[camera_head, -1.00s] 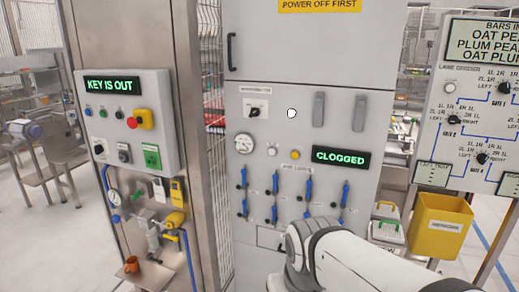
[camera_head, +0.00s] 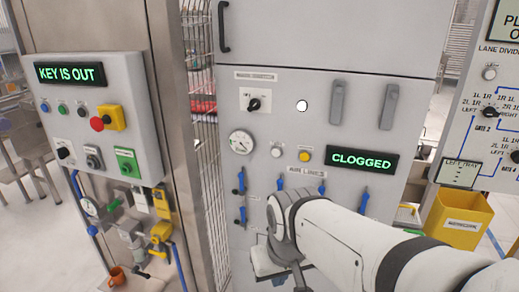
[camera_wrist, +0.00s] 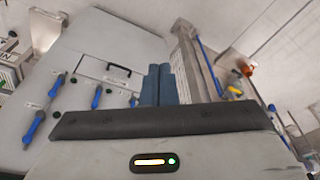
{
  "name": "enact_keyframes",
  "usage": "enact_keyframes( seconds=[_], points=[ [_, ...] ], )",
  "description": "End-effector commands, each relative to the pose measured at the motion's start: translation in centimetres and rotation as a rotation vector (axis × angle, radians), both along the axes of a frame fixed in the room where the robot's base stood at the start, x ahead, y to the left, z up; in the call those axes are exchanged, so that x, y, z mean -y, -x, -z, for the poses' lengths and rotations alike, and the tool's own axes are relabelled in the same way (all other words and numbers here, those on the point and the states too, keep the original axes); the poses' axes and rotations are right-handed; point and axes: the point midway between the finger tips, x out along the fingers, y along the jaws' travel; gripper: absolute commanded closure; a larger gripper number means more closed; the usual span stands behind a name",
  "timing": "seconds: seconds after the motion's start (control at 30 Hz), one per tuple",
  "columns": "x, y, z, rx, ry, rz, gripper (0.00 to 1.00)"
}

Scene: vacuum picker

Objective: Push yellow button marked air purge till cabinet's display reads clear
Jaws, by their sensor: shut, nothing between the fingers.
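The yellow button (camera_head: 304,156) sits on the grey cabinet's front (camera_head: 300,85), just left of its display (camera_head: 362,161), which reads "CLOGGED" in green. The button's label is too small to read. My arm reaches in from the lower right of the head view, below the button and display, and its end hides part of the lower panel. In the wrist view my gripper (camera_wrist: 158,86) shows two blue-grey fingers side by side, shut and empty. They are apart from the button, which I cannot see in the wrist view.
A white button (camera_head: 276,152), a gauge (camera_head: 242,143) and a rotary switch (camera_head: 254,104) are near the yellow button. Blue air-line levers (camera_head: 241,181) lie below. Left stands a control box (camera_head: 90,110) reading "KEY IS OUT"; right, a yellow bin (camera_head: 459,218).

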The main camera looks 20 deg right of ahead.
Motion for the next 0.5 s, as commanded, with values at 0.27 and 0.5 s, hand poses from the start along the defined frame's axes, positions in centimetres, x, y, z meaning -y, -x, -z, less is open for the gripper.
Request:
enact_keyframes(
  seconds=[0.27,0.5],
  points=[
    [-3.4,-0.9,1.1,-0.110,-0.330,0.214,1.00],
    [-5.8,-6.2,-0.5,-0.140,-0.843,0.572,1.00]
  ],
)
